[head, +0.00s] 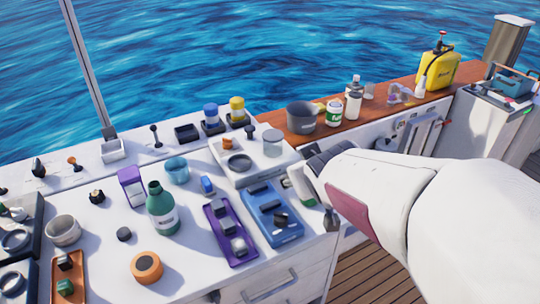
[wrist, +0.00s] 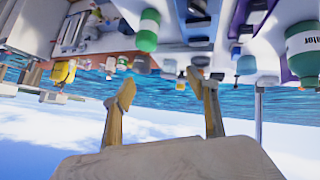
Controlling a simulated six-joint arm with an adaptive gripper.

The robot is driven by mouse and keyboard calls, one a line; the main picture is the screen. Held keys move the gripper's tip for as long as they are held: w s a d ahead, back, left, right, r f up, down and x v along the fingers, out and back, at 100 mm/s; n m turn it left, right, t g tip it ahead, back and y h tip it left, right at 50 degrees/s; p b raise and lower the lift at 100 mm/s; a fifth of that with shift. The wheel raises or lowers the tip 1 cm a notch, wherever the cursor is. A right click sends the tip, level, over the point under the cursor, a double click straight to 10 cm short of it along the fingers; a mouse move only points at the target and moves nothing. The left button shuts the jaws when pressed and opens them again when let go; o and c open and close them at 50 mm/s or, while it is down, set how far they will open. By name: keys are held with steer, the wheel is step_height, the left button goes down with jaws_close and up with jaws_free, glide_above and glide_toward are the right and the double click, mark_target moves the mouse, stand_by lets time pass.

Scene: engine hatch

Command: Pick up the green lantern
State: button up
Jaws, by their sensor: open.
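A white and green upright cylinder, which looks like the green lantern (head: 299,188), stands at the right end of the white counter, beside the blue tray. My gripper partly hides it in the head view. In the upside-down wrist view the lantern (wrist: 148,30) shows a green end and a white band, beyond the fingertips. My gripper (wrist: 162,88) is open, with nothing between its fingers. In the head view the gripper is just right of the lantern; whether they touch cannot be told.
A blue tray (head: 272,213) and a purple tray (head: 229,236) lie left of the lantern. A green bottle (head: 162,212) stands farther left. A grey pot (head: 301,117) and a green-labelled jar (head: 334,112) stand on the wooden ledge behind.

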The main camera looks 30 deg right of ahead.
steer(key=w+d+f+n+t+y, duration=0.2)
steer(key=w+d+f+t, duration=0.1)
steer(key=w+d+f, duration=0.5)
steer(key=shift+s+d+f+t+y, duration=0.35)
steer(key=shift+s+f+t+y, duration=0.4)
steer(key=shift+s+f, duration=0.1)
steer(key=shift+s+d+f+t+y, duration=0.3)
steer(key=shift+s+f+t+y, duration=0.35)
steer(key=shift+s+f+t, duration=0.2)
steer(key=shift+s+d+f+t+y, duration=0.35)
steer(key=shift+s+f+t+y, duration=0.35)
steer(key=shift+s+f, duration=0.15)
steer(key=shift+s+d+f+t+y, duration=0.1)
steer(key=shift+s+f+t+y, duration=0.3)
steer(key=shift+s+t, duration=0.3)
steer(key=shift+w, duration=1.3)
steer(key=shift+w, duration=0.1)
